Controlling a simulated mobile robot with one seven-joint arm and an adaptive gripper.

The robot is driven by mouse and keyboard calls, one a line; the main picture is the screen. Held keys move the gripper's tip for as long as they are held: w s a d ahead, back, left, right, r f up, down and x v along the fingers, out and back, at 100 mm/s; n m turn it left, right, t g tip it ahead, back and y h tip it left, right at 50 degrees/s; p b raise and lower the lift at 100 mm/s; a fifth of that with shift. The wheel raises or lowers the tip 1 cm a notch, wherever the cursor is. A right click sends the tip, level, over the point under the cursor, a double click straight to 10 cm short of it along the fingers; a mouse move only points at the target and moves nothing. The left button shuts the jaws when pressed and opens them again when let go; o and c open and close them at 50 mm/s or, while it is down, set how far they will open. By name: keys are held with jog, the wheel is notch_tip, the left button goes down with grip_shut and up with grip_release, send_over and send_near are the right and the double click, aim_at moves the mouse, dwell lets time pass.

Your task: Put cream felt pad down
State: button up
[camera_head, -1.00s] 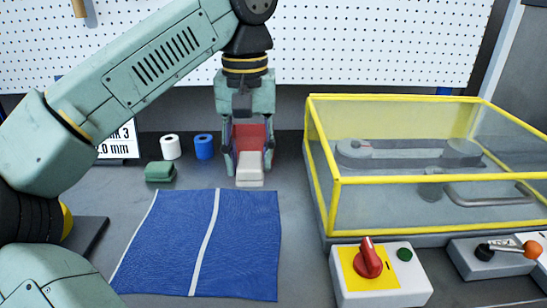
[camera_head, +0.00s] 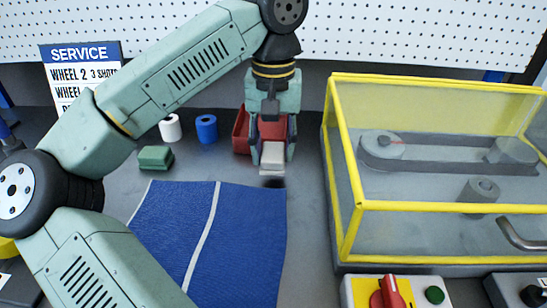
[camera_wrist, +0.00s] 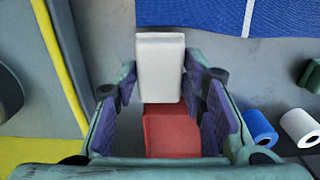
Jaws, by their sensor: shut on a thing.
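The cream felt pad (camera_head: 272,158) is a pale block between the fingers of my gripper (camera_head: 272,150), which is shut on it. A dark shadow lies under the pad in the head view, so it appears slightly above the table. It is just beyond the far right corner of the blue cloth. In the wrist view the pad (camera_wrist: 160,68) sticks out past the fingertips of my gripper (camera_wrist: 163,88), towards the cloth (camera_wrist: 215,12). Its underside is hidden.
A red bin (camera_head: 240,132) stands right behind my gripper. A green block (camera_head: 155,157), white roll (camera_head: 170,128) and blue roll (camera_head: 206,128) are to the left. The blue cloth (camera_head: 250,240) lies in front. A yellow-framed clear guard (camera_head: 345,222) stands at right.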

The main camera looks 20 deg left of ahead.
aim_at(273, 151)
jog(key=shift+f, duration=1.55)
jog(key=shift+f, duration=0.1)
jog(key=shift+f, duration=0.15)
jog(key=o, duration=1.2)
jog(key=shift+o, duration=0.2)
notch_tip(273, 151, up, 13)
jog(key=shift+f, duration=0.2)
jog(key=shift+f, duration=0.1)
